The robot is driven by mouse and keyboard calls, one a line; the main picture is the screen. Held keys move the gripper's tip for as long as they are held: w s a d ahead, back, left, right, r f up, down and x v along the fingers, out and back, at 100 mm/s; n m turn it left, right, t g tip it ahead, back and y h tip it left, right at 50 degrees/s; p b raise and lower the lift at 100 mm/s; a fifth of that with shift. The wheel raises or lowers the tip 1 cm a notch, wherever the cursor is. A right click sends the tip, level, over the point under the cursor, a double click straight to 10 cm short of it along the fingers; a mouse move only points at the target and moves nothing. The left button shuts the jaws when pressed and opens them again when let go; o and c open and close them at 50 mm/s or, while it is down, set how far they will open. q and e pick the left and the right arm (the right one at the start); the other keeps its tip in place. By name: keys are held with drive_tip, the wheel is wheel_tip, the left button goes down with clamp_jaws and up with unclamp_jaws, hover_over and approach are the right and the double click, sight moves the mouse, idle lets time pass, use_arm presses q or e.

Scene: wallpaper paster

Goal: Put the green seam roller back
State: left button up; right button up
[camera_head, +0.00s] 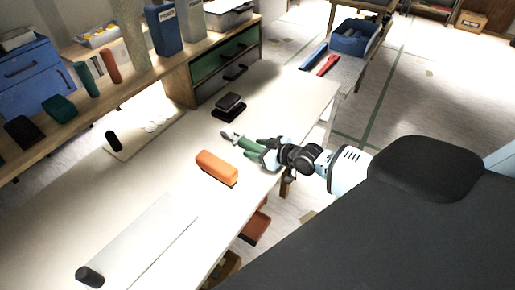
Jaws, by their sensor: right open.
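The green seam roller (249,146) appears to be the green-handled tool with a grey metal end on the white worktable (290,105), near its right edge. My right gripper (266,154) is at the green handle, and its jaws are open. The fingers partly cover the handle, so I cannot tell whether they touch it. My left gripper is not in view.
An orange block (216,168) lies just left of the right gripper. Black blocks (230,104) lie behind it. A wooden shelf (60,128) holding several coloured tools runs along the left. A pale sheet (145,245) lies in front. The table's middle is mostly clear.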

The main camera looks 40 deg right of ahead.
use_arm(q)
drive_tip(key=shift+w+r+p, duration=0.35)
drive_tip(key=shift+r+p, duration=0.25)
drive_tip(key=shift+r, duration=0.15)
use_arm(e)
drive_tip(key=shift+v, duration=3.9)
drive_tip(key=shift+s+a+f, duration=0.1)
